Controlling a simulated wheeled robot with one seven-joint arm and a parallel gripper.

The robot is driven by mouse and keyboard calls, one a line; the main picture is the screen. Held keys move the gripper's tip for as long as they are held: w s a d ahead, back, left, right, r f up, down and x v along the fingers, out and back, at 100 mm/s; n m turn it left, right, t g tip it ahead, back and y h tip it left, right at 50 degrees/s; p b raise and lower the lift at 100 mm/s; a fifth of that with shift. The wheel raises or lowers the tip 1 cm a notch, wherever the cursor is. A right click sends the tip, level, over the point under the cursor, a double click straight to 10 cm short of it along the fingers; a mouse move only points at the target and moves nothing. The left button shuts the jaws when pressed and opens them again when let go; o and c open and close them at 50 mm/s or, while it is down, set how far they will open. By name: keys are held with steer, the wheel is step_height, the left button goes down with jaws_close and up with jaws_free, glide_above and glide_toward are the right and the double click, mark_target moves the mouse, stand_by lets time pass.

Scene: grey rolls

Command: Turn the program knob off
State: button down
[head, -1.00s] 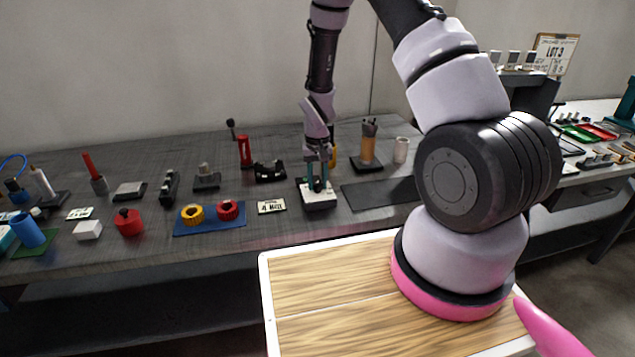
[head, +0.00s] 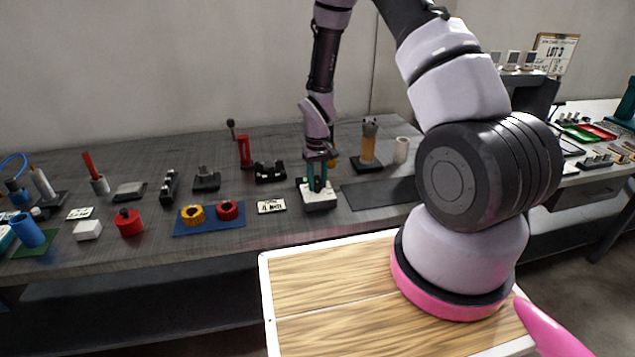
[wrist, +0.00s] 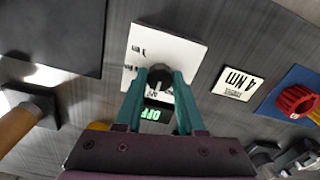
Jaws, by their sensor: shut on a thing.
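The program knob (wrist: 159,74) is a dark round knob on a white panel (wrist: 185,48) in the wrist view. The panel also shows on the bench in the head view (head: 320,201). My gripper (wrist: 160,84) has its two teal fingers on either side of the knob and is shut on it. Other printed labels on the panel are small and partly hidden by the fingers. In the head view my gripper (head: 317,186) stands upright over the panel and hides the knob.
A "4 Nm" card (head: 271,206) and a blue mat (head: 185,229) with yellow and red rings lie left of the panel. A dark mat (head: 365,194) lies right. A holder with a tan cylinder (head: 369,145) stands behind it.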

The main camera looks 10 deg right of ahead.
mark_target(318, 183)
steer(key=c, duration=0.5)
jaws_free()
steer(key=shift+r, duration=0.1)
step_height(318, 183, up, 11)
steer(key=shift+f, duration=0.15)
